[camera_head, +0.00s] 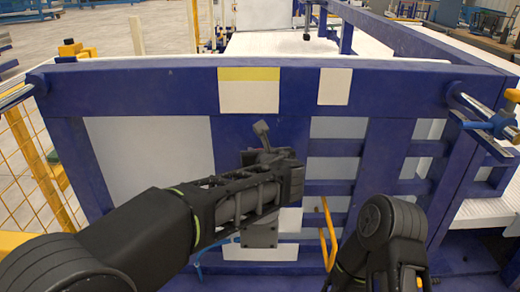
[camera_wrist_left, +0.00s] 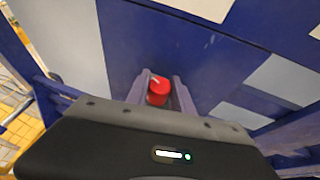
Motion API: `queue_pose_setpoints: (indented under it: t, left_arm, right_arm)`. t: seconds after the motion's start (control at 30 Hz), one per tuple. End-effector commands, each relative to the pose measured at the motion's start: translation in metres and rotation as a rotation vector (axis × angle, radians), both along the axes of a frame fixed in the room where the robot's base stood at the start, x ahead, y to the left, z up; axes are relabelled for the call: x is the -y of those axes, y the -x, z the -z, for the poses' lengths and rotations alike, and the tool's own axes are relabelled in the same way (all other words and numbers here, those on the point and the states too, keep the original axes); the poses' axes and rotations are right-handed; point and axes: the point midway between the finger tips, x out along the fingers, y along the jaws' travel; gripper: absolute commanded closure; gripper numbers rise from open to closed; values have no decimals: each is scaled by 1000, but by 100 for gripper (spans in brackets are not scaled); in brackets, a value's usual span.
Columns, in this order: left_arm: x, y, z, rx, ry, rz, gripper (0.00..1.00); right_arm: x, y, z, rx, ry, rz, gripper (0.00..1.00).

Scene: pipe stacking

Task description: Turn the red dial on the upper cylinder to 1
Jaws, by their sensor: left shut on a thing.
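The red dial (camera_wrist_left: 158,90) shows in the left wrist view, with a small pale mark near its top. The two grey fingers of my left gripper (camera_wrist_left: 161,84) stand on either side of it, shut on it. In the head view my left arm reaches in from the left, and my left gripper (camera_head: 277,170) is at the blue panel's middle. There the gripper hides the dial, and I cannot make out the cylinder or any numbers.
A blue frame (camera_head: 150,82) with pale panels stands across the front. A grey box (camera_head: 259,236) sits below my left gripper. A yellow bent handle (camera_head: 328,235) hangs right of it. A blue clamp (camera_head: 490,124) is at the right, and a yellow mesh fence (camera_head: 38,165) at the left.

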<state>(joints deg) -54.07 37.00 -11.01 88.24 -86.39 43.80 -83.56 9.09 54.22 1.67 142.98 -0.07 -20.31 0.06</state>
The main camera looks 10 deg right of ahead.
Motion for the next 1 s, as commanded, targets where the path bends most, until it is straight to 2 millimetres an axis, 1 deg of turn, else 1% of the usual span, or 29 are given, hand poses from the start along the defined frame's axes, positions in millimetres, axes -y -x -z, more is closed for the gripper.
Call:
queue_pose_setpoints:
  t: [0.03,0.3,0.5,0.6,0.8,1.0]
  left_arm:
    - [3,0,-5,-1,-3,-42,100]
    - [2,0,-8,0,-4,-297,100]
    - [1,0,-7,0,-3,-457,100]
    - [1,0,-6,1,-3,-517,100]
    - [0,0,-3,1,-1,-593,100]
    - [0,-1,-1,1,-1,-617,100]
  right_arm:
    - [0,0,-12,0,0,0,50]
    - [2,5,-51,-15,10,4,50]
    - [4,9,-78,-28,18,7,50]
    - [6,9,-88,-33,21,8,50]
    - [8,10,-100,-42,25,8,50]
    - [8,10,-102,-43,27,9,50]
